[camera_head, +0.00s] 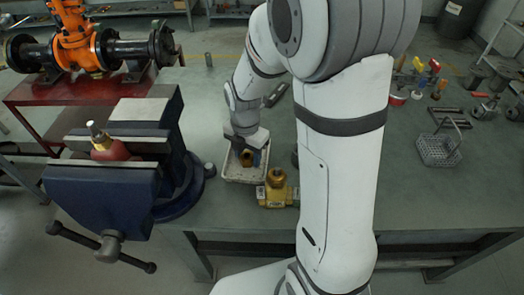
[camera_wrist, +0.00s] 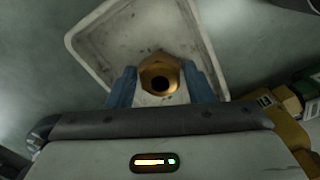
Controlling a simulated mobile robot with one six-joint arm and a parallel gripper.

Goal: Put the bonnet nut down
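The bonnet nut is a brass hexagonal piece with a dark hole, seen end-on between my fingers in the wrist view (camera_wrist: 160,76). It also shows small in the head view (camera_head: 247,158). My gripper (camera_wrist: 160,84) has its blue fingers close against both sides of the nut, and no clear gap shows. In the head view my gripper (camera_head: 252,156) points down into a white tray (camera_head: 232,174). The tray's rim shows in the wrist view (camera_wrist: 86,62). Whether the nut touches the tray floor cannot be told.
A brass valve body (camera_head: 277,190) stands just right of the tray. A blue vise (camera_head: 120,165) holding a red part with a brass stem is at left. A wire basket (camera_head: 438,149) and several small parts lie at right. Bench between is mostly clear.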

